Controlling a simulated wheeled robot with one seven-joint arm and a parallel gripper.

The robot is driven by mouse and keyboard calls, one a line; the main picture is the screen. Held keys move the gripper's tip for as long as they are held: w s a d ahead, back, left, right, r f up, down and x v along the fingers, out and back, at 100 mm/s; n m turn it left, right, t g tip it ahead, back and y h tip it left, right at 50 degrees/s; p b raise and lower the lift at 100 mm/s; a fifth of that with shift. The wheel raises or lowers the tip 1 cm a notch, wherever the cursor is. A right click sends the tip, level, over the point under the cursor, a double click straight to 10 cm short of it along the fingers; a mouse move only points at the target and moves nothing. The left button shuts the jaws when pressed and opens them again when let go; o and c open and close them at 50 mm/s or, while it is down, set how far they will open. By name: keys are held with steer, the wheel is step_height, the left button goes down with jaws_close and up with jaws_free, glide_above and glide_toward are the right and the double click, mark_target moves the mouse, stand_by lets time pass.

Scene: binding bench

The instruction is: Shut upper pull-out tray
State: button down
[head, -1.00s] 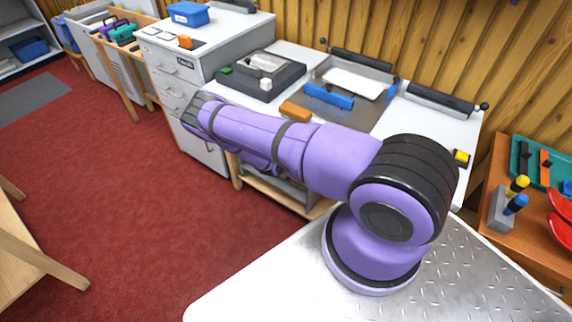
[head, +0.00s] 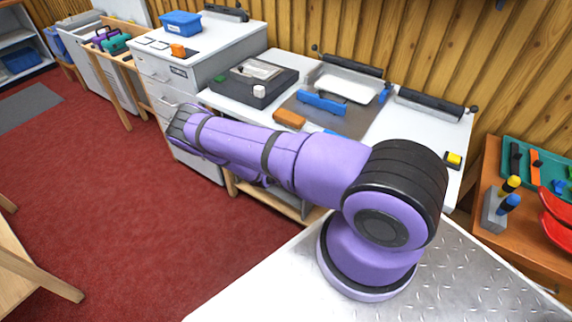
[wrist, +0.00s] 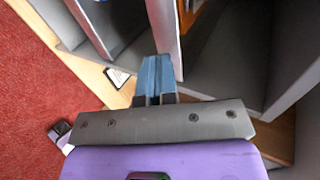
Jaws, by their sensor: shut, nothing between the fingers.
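My purple arm reaches left across the front of the white bench (head: 232,107) in the head view, hiding part of it. My gripper fingers are hidden there. In the wrist view my gripper (wrist: 157,78) shows as two blue-grey fingers close together, with nothing between them. They point at a pale upright panel (wrist: 163,28) and overlap its lower end; I cannot tell whether they touch it. Grey walls of an open compartment (wrist: 228,55) lie to the right. I cannot make out the upper pull-out tray for certain in either view.
A white drawer cabinet (head: 205,60) stands left of the bench, a blue bin (head: 181,23) on it. A wooden board (wrist: 88,75) with a small label lies under the grey panels. An orange side table (head: 487,215) stands right.

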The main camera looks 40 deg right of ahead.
steer(key=v, duration=1)
steer(key=w+a+r+m+g, duration=0.1)
steer(key=w+a+r+m, duration=0.1)
steer(key=r+m, duration=0.65)
steer(key=w+a+r+m+g, duration=0.2)
steer(key=w+r+m, duration=0.15)
steer(key=r, duration=0.95)
steer(key=s+a+r+m+y, duration=0.1)
steer(key=s+r+m+y, duration=0.15)
steer(key=r+m, duration=0.6)
steer(key=s+r+m+y, duration=0.2)
steer(key=s+r+m, duration=0.1)
steer(key=r, duration=1.1)
steer(key=s+a+r+m+t+y, duration=0.1)
steer(key=s+a+r+m+y, duration=0.2)
steer(key=s+r+m, duration=0.8)
steer(key=s+a+r+m+t+y, duration=0.1)
steer(key=s+a+r+m+y, duration=0.1)
steer(key=s+r, duration=0.4)
steer(key=s+a+r+m+t+y, duration=0.2)
steer(key=s+r, duration=0.4)
steer(key=s, duration=0.7)
steer(key=shift+a+r+m+t, duration=0.15)
steer(key=shift+a+m+t, duration=0.15)
steer(key=shift+a+m, duration=0.3)
